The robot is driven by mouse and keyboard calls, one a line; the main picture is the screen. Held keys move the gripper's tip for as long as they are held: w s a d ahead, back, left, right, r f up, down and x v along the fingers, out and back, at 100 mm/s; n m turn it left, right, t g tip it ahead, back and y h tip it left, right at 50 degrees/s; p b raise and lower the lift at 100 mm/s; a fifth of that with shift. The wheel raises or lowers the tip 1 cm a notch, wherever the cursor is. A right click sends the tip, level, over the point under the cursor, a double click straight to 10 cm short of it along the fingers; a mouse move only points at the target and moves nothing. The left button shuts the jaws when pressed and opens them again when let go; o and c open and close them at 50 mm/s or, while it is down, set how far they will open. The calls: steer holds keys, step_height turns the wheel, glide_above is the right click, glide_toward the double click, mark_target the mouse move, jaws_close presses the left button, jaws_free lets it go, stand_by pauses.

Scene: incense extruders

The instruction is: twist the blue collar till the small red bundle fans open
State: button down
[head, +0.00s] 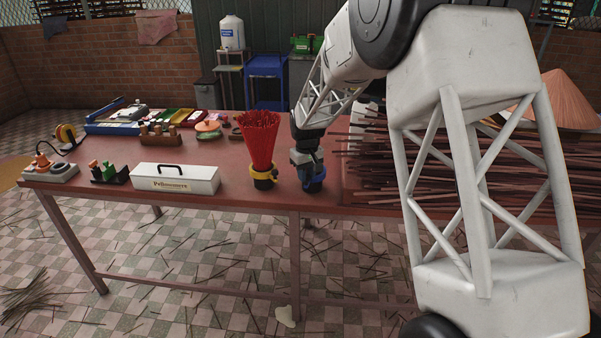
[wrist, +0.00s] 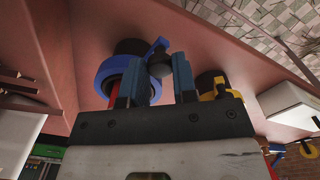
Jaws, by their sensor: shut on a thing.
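The blue collar (wrist: 109,76) is a ring around a dark base at the table's front edge. In the head view, the blue collar (head: 314,184) is partly hidden below my gripper (head: 306,162). In the wrist view, my gripper (wrist: 159,72) is shut on the collar's blue lever (wrist: 158,46), around its dark round knob (wrist: 161,66). A little red shows by the ring in the wrist view, likely the small red bundle (wrist: 113,101). My gripper and arm hide most of it, so I cannot tell how far it is fanned.
A large red bundle (head: 261,134), fanned wide at the top, stands in a yellow collar (head: 264,181) close to the left. A white toolbox (head: 174,181) is farther left. Long dark sticks (head: 385,165) cover the table's right side.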

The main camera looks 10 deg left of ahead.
steer(key=w+d+n, duration=0.1)
steer(key=d+n, duration=0.5)
steer(key=n, duration=0.2)
steer(key=shift+w+n, duration=0.15)
steer(key=shift+n, duration=0.15)
stand_by(0.3)
steer(key=c, duration=0.9)
jaws_free()
steer(key=shift+r, duration=0.1)
step_height(320, 180, up, 8)
steer(key=shift+f, duration=0.2)
steer(key=shift+c, duration=0.4)
